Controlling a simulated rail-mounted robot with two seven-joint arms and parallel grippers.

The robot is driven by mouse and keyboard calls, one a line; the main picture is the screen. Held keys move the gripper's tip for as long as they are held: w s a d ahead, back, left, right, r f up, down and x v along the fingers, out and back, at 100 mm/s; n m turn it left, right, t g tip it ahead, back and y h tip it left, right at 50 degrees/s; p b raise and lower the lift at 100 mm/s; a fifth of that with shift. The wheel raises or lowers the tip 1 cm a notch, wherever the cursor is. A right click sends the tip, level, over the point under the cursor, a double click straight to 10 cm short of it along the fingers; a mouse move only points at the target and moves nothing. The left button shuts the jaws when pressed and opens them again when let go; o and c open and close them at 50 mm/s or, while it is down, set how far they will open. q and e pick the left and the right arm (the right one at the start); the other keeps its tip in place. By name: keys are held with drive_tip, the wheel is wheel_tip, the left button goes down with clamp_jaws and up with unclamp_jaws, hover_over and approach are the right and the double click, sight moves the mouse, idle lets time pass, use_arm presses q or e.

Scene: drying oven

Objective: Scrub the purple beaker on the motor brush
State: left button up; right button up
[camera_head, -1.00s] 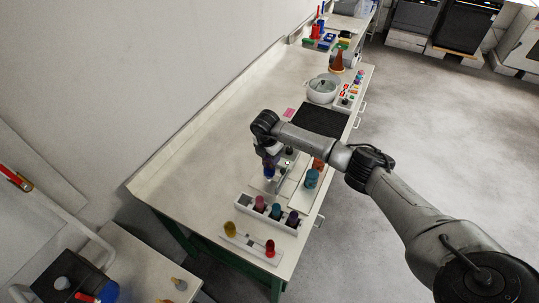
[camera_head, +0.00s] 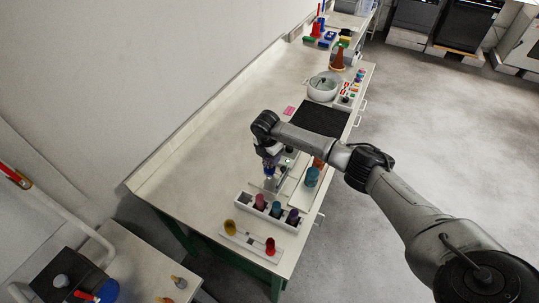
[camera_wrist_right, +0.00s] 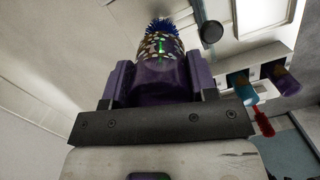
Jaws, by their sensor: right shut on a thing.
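My right gripper (camera_head: 269,163) is over the near part of the bench, pointing down. In the right wrist view it is shut on the purple beaker (camera_wrist_right: 160,72), which has pale and brown specks near its far end. The blue bristles of the motor brush (camera_wrist_right: 160,25) show just beyond that end; how far they reach inside the beaker is hidden. In the head view the gripper mostly hides beaker and brush, and a grey base (camera_head: 271,184) shows below. A small green light shows close by. My left gripper is not in view.
A white rack (camera_head: 243,197) with several coloured beakers stands just in front. A strip with a yellow and a red piece (camera_head: 270,246) lies nearer. A teal container (camera_head: 312,177) stands close on the right. A black mat (camera_head: 320,120) and white pot (camera_head: 323,87) are farther back. The bench's left side is clear.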

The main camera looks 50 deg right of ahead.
drive_tip(key=shift+f+b, duration=1.7)
drive_tip(key=shift+f, duration=1.2)
drive_tip(key=shift+r, duration=0.1)
drive_tip(key=shift+r+p, duration=0.55)
drive_tip(key=shift+p, duration=0.1)
drive_tip(key=shift+r, duration=0.1)
idle(0.5)
wheel_tip(320, 180, up, 7)
drive_tip(key=p, duration=0.6)
idle(0.7)
